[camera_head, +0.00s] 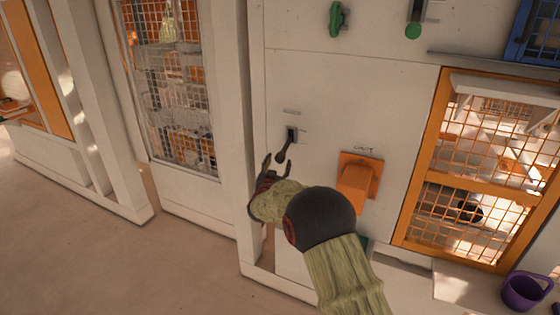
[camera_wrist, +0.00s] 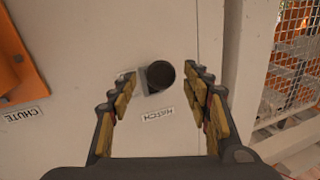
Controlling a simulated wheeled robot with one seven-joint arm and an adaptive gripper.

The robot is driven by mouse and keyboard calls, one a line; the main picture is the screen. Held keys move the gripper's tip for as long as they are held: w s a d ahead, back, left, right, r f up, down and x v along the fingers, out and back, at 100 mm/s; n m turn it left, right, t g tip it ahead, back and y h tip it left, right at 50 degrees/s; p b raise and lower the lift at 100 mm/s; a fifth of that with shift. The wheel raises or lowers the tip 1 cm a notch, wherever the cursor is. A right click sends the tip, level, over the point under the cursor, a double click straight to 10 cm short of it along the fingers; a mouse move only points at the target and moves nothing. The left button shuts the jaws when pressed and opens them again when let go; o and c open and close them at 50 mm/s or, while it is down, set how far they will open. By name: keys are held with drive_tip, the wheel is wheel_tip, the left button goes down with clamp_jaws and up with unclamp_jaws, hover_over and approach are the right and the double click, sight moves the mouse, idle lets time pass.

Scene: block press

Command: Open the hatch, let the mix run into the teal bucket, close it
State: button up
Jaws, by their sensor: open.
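The hatch lever (camera_head: 283,150) is a dark handle on the pale wall panel, slanting down and left from its slot in the head view. In the wrist view its round dark end (camera_wrist: 160,75) faces me above a label reading HATCH. My gripper (camera_head: 277,161) is open, its fingers on either side of the lever end in the wrist view (camera_wrist: 157,82); no contact is visible. The orange chute (camera_head: 358,182) sticks out of the panel right of the lever. A small teal patch (camera_head: 363,243), perhaps the teal bucket, shows below it, mostly hidden behind my arm.
A purple bucket (camera_head: 524,291) stands at the lower right, near an orange-framed mesh window (camera_head: 425,205). Two green-handled controls (camera_head: 336,20) (camera_head: 413,31) are higher on the panel. A mesh-fronted cabinet (camera_head: 185,130) is at left. The floor at lower left is clear.

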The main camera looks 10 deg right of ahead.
sight(285, 149)
drive_tip(key=shift+x, duration=1.8)
drive_tip(key=shift+c, duration=0.4)
drive_tip(key=c, duration=1.1)
clamp_jaws()
